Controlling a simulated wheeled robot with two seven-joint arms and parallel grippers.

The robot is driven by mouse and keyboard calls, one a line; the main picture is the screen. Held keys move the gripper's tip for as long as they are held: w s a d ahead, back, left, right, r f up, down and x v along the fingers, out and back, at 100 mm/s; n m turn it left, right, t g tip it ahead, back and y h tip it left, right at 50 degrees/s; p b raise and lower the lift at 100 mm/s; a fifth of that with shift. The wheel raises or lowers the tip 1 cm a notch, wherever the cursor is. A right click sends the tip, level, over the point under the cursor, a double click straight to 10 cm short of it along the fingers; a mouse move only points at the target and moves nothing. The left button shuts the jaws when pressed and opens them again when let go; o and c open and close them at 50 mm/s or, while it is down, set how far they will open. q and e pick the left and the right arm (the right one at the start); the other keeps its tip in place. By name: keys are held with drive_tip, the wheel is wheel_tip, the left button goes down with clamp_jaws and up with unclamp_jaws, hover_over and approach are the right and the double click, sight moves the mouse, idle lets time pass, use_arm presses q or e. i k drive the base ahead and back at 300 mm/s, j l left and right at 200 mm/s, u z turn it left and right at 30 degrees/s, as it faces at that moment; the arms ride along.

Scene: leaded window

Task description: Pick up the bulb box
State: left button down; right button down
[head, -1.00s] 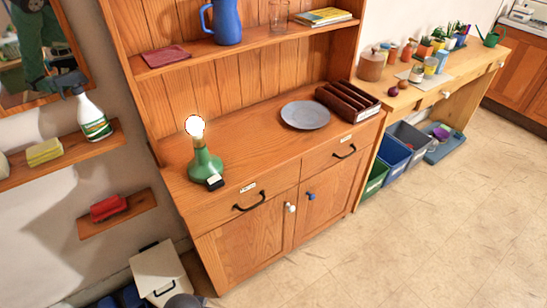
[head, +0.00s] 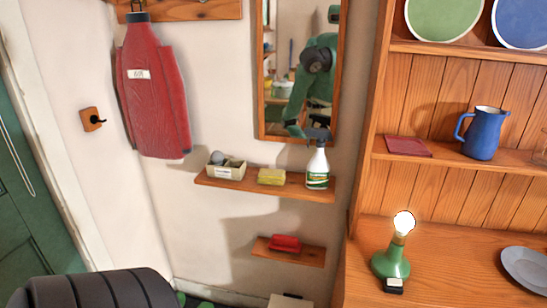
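A small open cream box (head: 226,170) with a label on its front sits at the left end of the upper wall shelf (head: 265,187) in the head view. It has compartments, and a grey rounded item shows in it. It looks like the bulb box, but the label is too small to read. A green lamp (head: 391,264) with a glowing bulb (head: 404,223) stands on the dresser at the right. Neither of my grippers is in view.
A yellow sponge (head: 271,176) and a spray bottle (head: 318,167) share the shelf. A lower shelf (head: 289,254) holds a red brush (head: 286,243). A mirror (head: 300,50) hangs above, and a red garment (head: 153,90) hangs left. The dresser (head: 440,275) stands right.

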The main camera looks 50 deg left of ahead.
sight(235, 169)
drive_tip(key=l+u, duration=0.1)
drive_tip(key=u, duration=1.25)
drive_tip(key=j+u, duration=0.1)
drive_tip(key=u, duration=0.4)
